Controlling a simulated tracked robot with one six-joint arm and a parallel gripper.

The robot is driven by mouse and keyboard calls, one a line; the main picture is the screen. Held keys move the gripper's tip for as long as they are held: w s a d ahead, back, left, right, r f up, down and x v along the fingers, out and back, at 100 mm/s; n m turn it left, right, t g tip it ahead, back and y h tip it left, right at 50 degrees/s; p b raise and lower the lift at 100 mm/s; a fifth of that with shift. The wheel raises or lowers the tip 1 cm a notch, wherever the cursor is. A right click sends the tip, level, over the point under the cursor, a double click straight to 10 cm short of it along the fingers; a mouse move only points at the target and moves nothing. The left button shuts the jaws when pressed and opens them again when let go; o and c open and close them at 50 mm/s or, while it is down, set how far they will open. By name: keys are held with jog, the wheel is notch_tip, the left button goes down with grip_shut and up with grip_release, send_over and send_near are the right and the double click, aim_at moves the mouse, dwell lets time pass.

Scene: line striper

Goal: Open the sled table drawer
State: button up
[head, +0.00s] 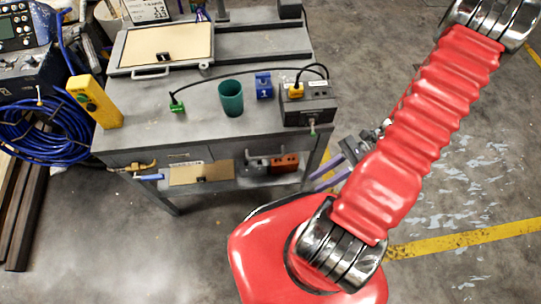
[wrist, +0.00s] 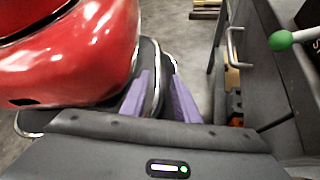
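The grey metal table (head: 140,140) stands left of centre in the head view. In the wrist view a metal bar handle (wrist: 235,46) shows on the grey table side at right. My gripper (head: 313,182) is beside the table's right front leg, below the top and apart from the drawer handle.
On the table are a framed beige panel (head: 165,45), green cup (head: 231,98), yellow box (head: 94,101) and black device (head: 309,103) with cables. A lower shelf holds an orange block (head: 285,163). Blue hose coils (head: 45,130) lie left.

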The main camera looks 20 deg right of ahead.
notch_tip(320, 180, down, 3)
jog(key=a+m+t+y, duration=0.1)
jog(key=m+t+y, duration=0.1)
jog(key=m, duration=0.2)
jog(key=m+t+y, duration=0.1)
jog(key=m+t, duration=0.9)
jog(key=m, duration=0.7)
send_near(271, 156)
jog(key=v, duration=0.4)
jog(key=shift+w+a+f, duration=0.1)
jog(key=shift+f, duration=0.25)
jog(key=shift+n, duration=0.3)
jog(key=shift+x, duration=6.95)
jog(key=shift+c, duration=0.7)
grip_shut()
